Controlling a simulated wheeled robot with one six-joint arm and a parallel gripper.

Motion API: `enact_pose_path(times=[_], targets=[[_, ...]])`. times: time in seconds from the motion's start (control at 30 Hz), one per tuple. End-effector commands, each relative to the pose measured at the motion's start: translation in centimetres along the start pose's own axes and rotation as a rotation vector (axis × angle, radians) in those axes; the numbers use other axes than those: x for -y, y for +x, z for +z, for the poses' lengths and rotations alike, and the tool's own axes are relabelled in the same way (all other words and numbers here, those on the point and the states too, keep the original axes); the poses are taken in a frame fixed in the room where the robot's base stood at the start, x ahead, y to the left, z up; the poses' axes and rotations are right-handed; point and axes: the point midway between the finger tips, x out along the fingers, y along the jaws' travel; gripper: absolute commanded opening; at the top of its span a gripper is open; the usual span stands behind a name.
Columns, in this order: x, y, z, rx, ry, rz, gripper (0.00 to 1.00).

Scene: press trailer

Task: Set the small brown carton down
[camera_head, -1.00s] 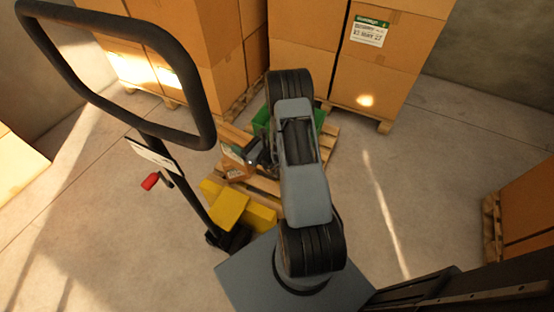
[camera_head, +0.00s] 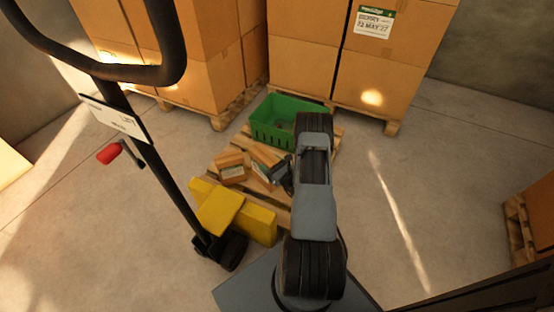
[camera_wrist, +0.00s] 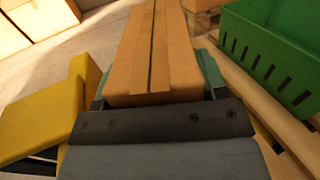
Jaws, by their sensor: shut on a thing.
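The small brown carton (camera_wrist: 152,60) is held in my gripper (camera_wrist: 155,88), its taped top filling the middle of the wrist view. The greenish fingers press on its two sides. In the head view the held carton (camera_head: 261,165) is tilted, over the slatted wooden pallet; I cannot tell whether it touches the boards. My gripper also shows there (camera_head: 279,174), partly covered by my arm. A second small brown carton with a pale label (camera_head: 231,168) sits just left of it on the pallet.
A green crate (camera_head: 268,134) stands at the back of the pallet (camera_head: 273,196). A yellow pallet-truck part (camera_head: 240,215) and its black handle (camera_head: 168,72) are at the left. Big stacked cartons (camera_head: 192,60) stand behind. Bare floor lies to the right.

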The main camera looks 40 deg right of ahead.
Motion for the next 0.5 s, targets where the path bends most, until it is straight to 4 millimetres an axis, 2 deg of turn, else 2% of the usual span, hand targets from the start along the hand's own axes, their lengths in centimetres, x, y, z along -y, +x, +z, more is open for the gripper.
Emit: enact_pose_path(times=[0.03,0.27,0.5], targets=[[0.4,-0.1,-0.9,0.007,-0.003,-0.006,0.0],[1.1,-0.4,-2.8,0.007,-0.003,-0.021,0.0],[1.2,-0.5,-6.5,0.005,-0.001,-0.024,0.0]])
